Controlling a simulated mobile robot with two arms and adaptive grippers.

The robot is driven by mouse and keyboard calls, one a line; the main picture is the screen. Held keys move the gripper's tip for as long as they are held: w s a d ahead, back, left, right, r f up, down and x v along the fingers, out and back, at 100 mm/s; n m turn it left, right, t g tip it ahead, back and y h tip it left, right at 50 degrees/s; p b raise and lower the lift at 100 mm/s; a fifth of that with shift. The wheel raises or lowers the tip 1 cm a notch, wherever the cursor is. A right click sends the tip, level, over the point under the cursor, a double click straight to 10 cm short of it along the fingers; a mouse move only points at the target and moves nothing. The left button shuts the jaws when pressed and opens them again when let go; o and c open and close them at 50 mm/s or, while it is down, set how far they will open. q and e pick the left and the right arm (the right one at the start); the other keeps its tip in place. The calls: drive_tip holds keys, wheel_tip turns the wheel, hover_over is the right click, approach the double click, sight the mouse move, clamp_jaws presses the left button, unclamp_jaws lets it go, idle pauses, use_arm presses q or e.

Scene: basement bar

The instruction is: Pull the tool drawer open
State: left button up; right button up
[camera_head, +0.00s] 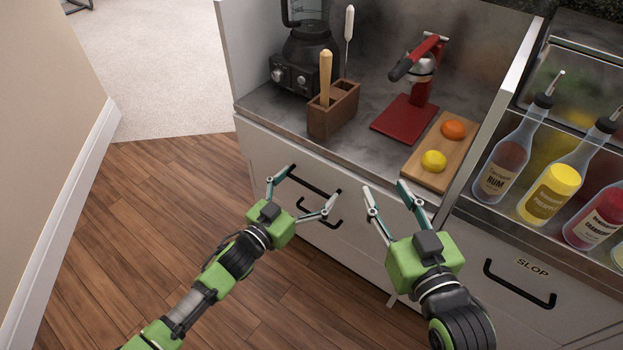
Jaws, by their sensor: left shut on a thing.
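The upper drawer (264,152) is a pale grey front under the counter, with a long black bar handle (312,180). No label shows on it, and its front looks about flush with the cabinet. A second, curved black handle (322,222) shows just below, partly behind the left gripper. My right gripper (386,189) is open and empty, in front of the cabinet to the right of the handle.
The counter holds a black blender (306,48), a wooden tool holder (333,112), a red press (405,116) and a board (425,175) with an orange and a lemon. Bottles (505,152) stand at the right, above a drawer marked SLOP (590,300). Wooden floor (150,210) is clear at left.

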use_arm(q)
drive_tip(key=p+v, duration=0.2)
drive_tip(key=v, duration=0.3)
drive_tip(key=shift+s+a+r+p, duration=0.1)
drive_tip(key=shift+s+p, duration=0.1)
drive_tip(key=shift+p, duration=0.1)
drive_tip(key=p+v, duration=0.5)
drive_tip(key=v, duration=0.7)
drive_tip(key=shift+s+a, duration=0.15)
drive_tip(key=shift+a, duration=0.05)
use_arm(e)
drive_tip(key=s+d+f+g+h, duration=0.1)
drive_tip(key=s+d+f+g, duration=0.2)
drive_tip(key=s+f+g, duration=0.3)
drive_tip(key=s+d+f+g+h, duration=0.2)
drive_tip(key=s+f+g, duration=0.5)
drive_tip(key=s+f, duration=0.5)
drive_tip(key=shift+d+f+m+h, duration=0.3)
drive_tip(key=shift+d+f, duration=0.25)
drive_tip(key=shift+d, duration=0.2)
use_arm(q)
drive_tip(key=o, duration=1.3)
